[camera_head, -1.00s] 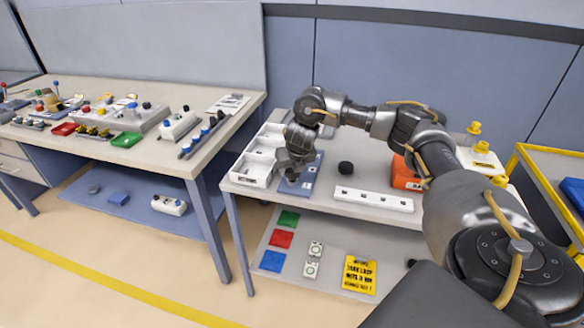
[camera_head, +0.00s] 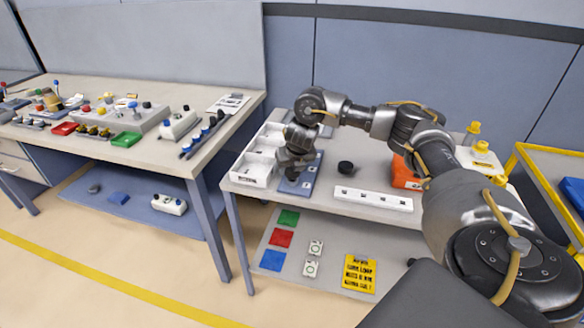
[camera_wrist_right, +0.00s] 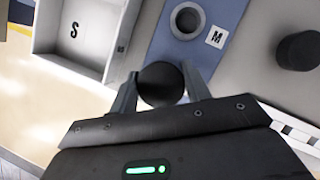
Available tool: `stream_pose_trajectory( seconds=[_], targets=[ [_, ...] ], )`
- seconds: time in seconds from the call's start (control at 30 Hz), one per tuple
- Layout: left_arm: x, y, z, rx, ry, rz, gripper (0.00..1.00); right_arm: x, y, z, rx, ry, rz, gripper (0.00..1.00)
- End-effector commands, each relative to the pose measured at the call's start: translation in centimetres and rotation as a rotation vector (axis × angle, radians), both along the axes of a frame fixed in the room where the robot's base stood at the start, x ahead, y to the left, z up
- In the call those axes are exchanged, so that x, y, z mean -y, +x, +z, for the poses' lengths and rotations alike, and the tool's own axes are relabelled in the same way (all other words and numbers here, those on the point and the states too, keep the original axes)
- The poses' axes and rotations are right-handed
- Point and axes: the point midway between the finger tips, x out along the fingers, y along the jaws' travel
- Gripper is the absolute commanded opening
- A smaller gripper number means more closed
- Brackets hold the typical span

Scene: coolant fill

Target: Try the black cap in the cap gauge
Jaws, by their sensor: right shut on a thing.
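My right gripper (camera_head: 293,178) is shut on a round black cap (camera_wrist_right: 162,84), which sits between its two fingers in the right wrist view. The gripper is low over the blue gauge plate (camera_head: 311,176), at its near-left part. In the right wrist view, the plate (camera_wrist_right: 165,45) shows a ringed hole (camera_wrist_right: 187,19) beside a white "M" label (camera_wrist_right: 216,37), ahead of the held cap. What lies directly under the cap is hidden, and I cannot tell whether it touches the plate. My left gripper is not in view.
A second black round piece (camera_head: 346,168) stands right of the plate. White open bins (camera_head: 252,172) adjoin on the left; one is marked "S" (camera_wrist_right: 85,35). A white strip with holes (camera_head: 373,198) and an orange container (camera_head: 405,173) lie to the right.

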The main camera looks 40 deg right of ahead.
Motion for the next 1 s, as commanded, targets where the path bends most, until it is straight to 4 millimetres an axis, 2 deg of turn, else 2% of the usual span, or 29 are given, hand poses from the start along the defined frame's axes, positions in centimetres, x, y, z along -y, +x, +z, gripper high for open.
stream_pose_trajectory(
  seconds=[0.7, 0.73, 0.9, 1.0],
  targets=[
    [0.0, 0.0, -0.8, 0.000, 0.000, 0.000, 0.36, 0.0, 0.0, -1.2, 0.000, 0.000, 0.000, 0.26],
    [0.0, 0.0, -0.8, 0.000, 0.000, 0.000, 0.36, 0.0, 0.0, -1.2, 0.000, 0.000, 0.000, 0.49],
    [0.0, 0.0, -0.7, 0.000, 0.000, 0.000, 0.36, 0.0, 0.0, -1.1, 0.000, 0.000, 0.000, 0.71],
    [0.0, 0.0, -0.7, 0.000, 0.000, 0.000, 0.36, 0.0, 0.0, -1.1, 0.000, 0.000, 0.000, 0.73]
  ],
)
